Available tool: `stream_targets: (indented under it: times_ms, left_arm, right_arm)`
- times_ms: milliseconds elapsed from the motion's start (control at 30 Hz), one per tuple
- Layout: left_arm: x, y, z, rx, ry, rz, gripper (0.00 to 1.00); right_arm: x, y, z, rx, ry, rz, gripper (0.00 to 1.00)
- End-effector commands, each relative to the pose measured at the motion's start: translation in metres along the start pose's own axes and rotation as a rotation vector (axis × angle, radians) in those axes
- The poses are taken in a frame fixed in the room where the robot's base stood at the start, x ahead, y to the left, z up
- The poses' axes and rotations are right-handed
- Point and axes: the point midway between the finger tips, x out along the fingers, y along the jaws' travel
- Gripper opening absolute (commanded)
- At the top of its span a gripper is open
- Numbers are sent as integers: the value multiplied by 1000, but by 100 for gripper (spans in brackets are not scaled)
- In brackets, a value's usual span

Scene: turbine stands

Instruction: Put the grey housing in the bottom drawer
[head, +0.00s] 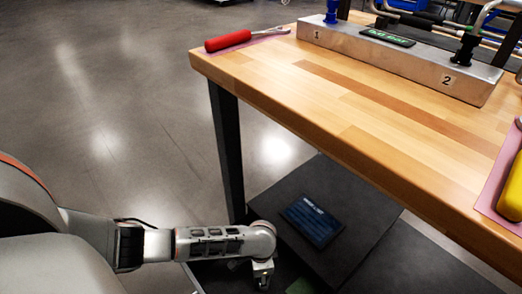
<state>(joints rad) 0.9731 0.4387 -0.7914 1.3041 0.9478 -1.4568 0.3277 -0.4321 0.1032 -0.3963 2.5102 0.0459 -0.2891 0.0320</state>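My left arm comes in low from the left, and its gripper (263,276) points down beside the table's front leg. The gripper is small and seen from above, so I cannot tell whether its fingers are open or holding something. Below it is a dark recessed area (222,278) that may be an open drawer, cut off by the picture's lower edge. I cannot make out the grey housing. My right gripper is not in view.
A wood-topped table (290,90) fills the right. On it are a red-handled tool (228,40), a metal block (400,58) marked 1 and 2, and a yellow object (513,190). A dark cabinet top with a blue-black panel (312,221) lies under it. Floor at left is clear.

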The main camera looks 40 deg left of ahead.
Motion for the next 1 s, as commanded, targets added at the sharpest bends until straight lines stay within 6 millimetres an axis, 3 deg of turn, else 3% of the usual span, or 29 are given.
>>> stream_targets:
  times_ms: [333, 367, 400, 667, 700, 1000]
  left_arm:
    - [5, 0, -1, 0, 2, 0, 0]
    - [5, 0, -2, 0, 3, 0, 46]
    - [5, 0, -2, 0, 3, 0, 57]
    - [5, 0, -1, 0, 1, 0, 59]
    - [6, 0, 0, 0, -1, 0, 64]
    - [5, 0, 0, 0, 0, 0, 64]
  right_arm:
    - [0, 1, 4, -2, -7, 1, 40]
    - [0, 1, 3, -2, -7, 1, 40]
    - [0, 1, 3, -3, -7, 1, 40]
    - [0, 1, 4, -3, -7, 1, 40]
    - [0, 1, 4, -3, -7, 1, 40]
    - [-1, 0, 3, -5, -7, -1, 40]
